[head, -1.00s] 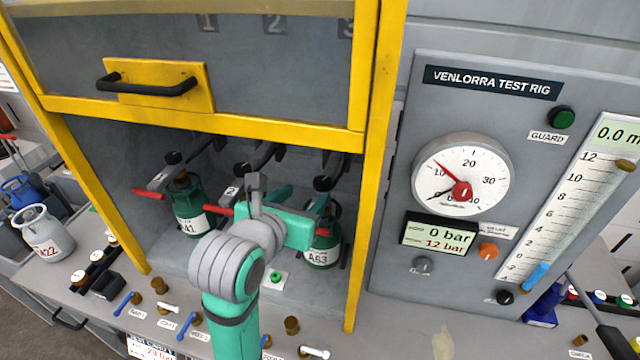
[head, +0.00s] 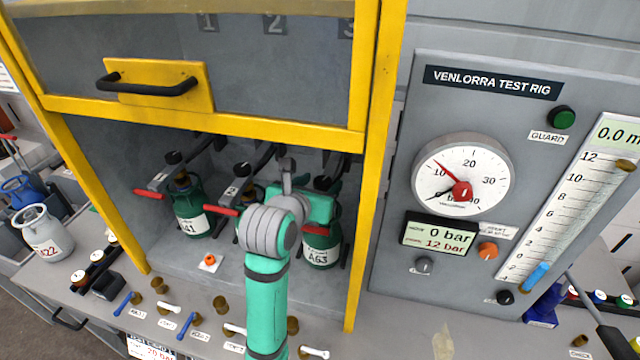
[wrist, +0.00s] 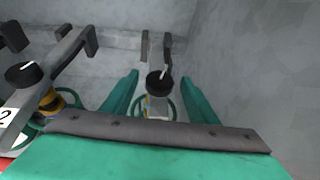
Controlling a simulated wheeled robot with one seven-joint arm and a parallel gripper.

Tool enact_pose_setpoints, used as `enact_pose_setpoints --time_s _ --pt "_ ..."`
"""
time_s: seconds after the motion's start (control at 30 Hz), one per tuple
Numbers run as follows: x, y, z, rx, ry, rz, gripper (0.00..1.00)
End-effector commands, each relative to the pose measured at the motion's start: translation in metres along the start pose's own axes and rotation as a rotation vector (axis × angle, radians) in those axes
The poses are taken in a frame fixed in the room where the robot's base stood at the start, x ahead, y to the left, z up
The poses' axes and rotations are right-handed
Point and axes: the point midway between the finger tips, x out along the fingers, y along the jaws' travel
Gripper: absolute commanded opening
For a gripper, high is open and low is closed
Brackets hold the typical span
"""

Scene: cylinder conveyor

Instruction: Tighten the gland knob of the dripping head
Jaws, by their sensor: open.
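Inside the yellow-framed cabinet, green cylinders stand under black-knobbed heads: cylinder A41 (head: 192,222) at left, a middle one largely hidden by my arm, and cylinder A63 (head: 320,252) at right. The left knob (head: 172,157), the middle knob (head: 243,170) and the right knob (head: 322,183) show in the head view. My gripper (wrist: 162,74) is open and empty at the right head. In the wrist view the right head's black knob (wrist: 157,84) lies between the green fingers, with gaps at both sides. I cannot make out drips at any head.
The raised guard (head: 280,75) with its black handle (head: 148,86) hangs above. A yellow post (head: 370,170) stands close right of my gripper. The gauge panel (head: 400,275) is beyond it, its display reading 0 bar. Fittings and small levers line the bench front. An orange button (head: 210,261) sits inside.

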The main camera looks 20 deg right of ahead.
Motion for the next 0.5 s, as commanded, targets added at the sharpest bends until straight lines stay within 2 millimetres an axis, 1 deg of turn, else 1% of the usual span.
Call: enact_pose_setpoints --time_s 0.07,0.17,0.2,0.23,0.27,0.5 --pt "-0.0001 0.0 0.0001 0.0 0.0 0.0 0.53" --pt "-0.0002 0.0 0.0001 0.0 0.0 0.0 0.32" --pt "-0.0002 0.0 0.0001 0.0 0.0 0.0 0.22" --pt "-0.0002 0.0 0.0001 0.0 0.0 0.0 0.15" --pt "-0.0002 0.0 0.0001 0.0 0.0 0.0 0.12" --pt "-0.0004 0.0004 0.0001 0.003 0.0 -0.013 0.12"
